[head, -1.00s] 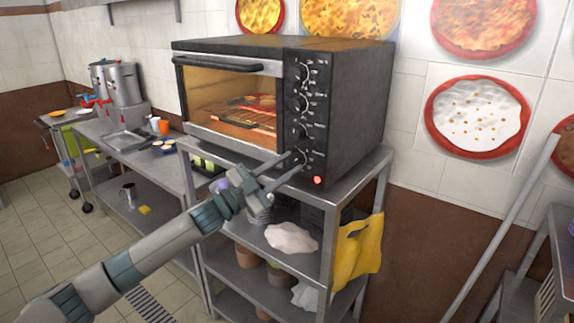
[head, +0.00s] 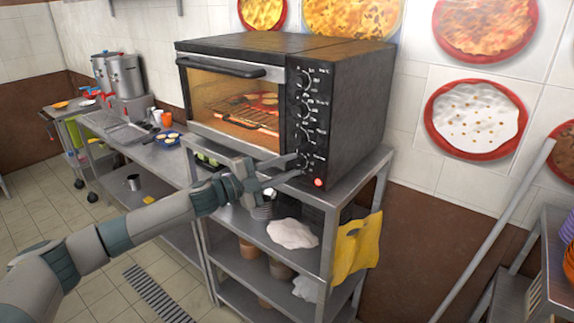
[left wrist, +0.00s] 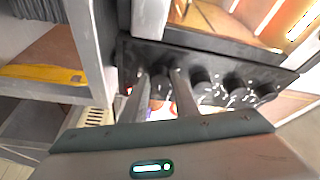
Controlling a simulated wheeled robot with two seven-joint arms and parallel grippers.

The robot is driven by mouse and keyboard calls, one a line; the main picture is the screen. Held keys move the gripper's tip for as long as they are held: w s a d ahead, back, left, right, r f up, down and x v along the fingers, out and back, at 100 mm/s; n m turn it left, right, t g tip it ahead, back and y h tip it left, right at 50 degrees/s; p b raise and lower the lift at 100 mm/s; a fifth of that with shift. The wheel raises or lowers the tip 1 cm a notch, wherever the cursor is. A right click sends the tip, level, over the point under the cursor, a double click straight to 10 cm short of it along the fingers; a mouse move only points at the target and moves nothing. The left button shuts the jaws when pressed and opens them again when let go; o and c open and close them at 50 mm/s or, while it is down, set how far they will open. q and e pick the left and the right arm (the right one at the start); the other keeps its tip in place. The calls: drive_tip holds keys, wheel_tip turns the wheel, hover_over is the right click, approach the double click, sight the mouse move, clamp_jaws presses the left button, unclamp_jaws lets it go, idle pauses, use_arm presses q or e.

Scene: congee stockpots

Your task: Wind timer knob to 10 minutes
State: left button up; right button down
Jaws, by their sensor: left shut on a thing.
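The black toaster oven (head: 345,110) stands on a steel shelf rack, with a column of knobs on its right-hand front panel. The lowest one, the timer knob (head: 304,158), sits just above a lit red lamp (head: 319,182). My left gripper (head: 297,165) reaches in from the left and is shut on this lowest knob, its fingers on either side. In the left wrist view, the two fingers of my left gripper (left wrist: 160,78) straddle the end of the knob row. The knob is mostly hidden there, and its setting is too small to read. My right gripper is not in view.
The steel rack (head: 347,182) bears the oven; a white cloth (head: 292,233) lies on its shelf and a yellow cloth (head: 357,250) hangs at its right side. A steel counter (head: 160,160) with pots stands left. A grey pole (head: 500,225) leans at right.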

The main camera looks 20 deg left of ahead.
use_arm(q)
drive_tip(key=shift+f, duration=0.1)
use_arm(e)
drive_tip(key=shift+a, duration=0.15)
use_arm(q)
drive_tip(key=o, duration=1.1)
drive_tip(key=shift+c, duration=0.2)
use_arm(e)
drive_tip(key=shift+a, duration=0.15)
use_arm(q)
drive_tip(key=shift+s, duration=0.1)
drive_tip(key=shift+s+a+f+b, duration=0.1)
drive_tip(key=shift+s+a+b, duration=0.2)
drive_tip(key=shift+a+b, duration=0.1)
drive_tip(key=b+v, duration=0.7)
drive_tip(key=v, duration=0.9)
drive_tip(key=shift+s+b, duration=0.15)
drive_tip(key=shift+b, duration=0.25)
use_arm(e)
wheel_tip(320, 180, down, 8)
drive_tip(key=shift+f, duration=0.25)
